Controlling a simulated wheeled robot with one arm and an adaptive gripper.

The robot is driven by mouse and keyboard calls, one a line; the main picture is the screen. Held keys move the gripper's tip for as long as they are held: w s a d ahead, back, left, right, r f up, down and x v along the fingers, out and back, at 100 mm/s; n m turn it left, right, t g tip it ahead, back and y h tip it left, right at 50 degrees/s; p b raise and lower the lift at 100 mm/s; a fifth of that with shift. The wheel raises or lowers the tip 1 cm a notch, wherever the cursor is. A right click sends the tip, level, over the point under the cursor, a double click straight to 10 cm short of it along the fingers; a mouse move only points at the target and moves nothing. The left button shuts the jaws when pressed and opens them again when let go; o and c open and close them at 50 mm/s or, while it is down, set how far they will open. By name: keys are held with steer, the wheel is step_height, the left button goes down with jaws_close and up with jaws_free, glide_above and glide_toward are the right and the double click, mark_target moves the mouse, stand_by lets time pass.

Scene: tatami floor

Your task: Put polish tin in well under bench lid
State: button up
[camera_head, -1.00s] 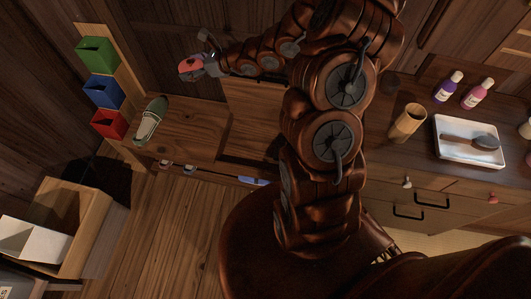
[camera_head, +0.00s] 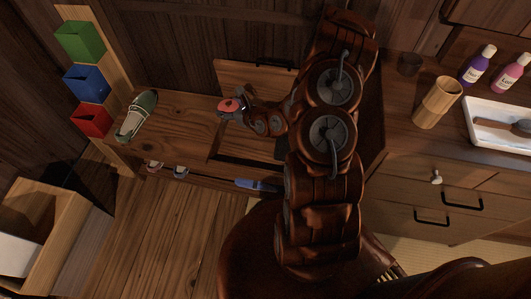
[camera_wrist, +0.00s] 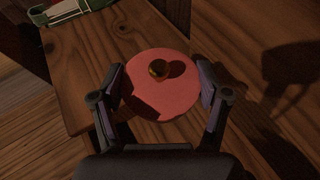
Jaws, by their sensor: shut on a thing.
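The polish tin is a round red disc with a small brass knob in the wrist view (camera_wrist: 150,105); it is small in the head view (camera_head: 230,104). My gripper (camera_wrist: 162,80) is shut on it, one finger at each side, and holds it above the wooden bench. The bench (camera_head: 185,124) has its lid (camera_head: 235,78) raised at the back, with a dark handle on top. The well (camera_head: 245,150) below the lid is a dark opening, partly hidden by my arm. The tin is near the well's left back side; its height above the bench is unclear.
Small items and a blue object (camera_head: 258,185) show along the bench front. A drawer cabinet (camera_head: 415,180) with a wooden cup (camera_head: 437,103) stands right.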

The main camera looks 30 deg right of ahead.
steer(key=m+h+b, duration=0.1)
steer(key=b, duration=0.2)
glide_above(244, 144)
step_height(244, 144, down, 9)
steer(key=shift+d+f+b, duration=0.1)
steer(key=shift+f+b, duration=0.95)
steer(key=shift+f, duration=3.9)
steer(key=shift+f, duration=0.15)
steer(key=shift+f, duration=0.3)
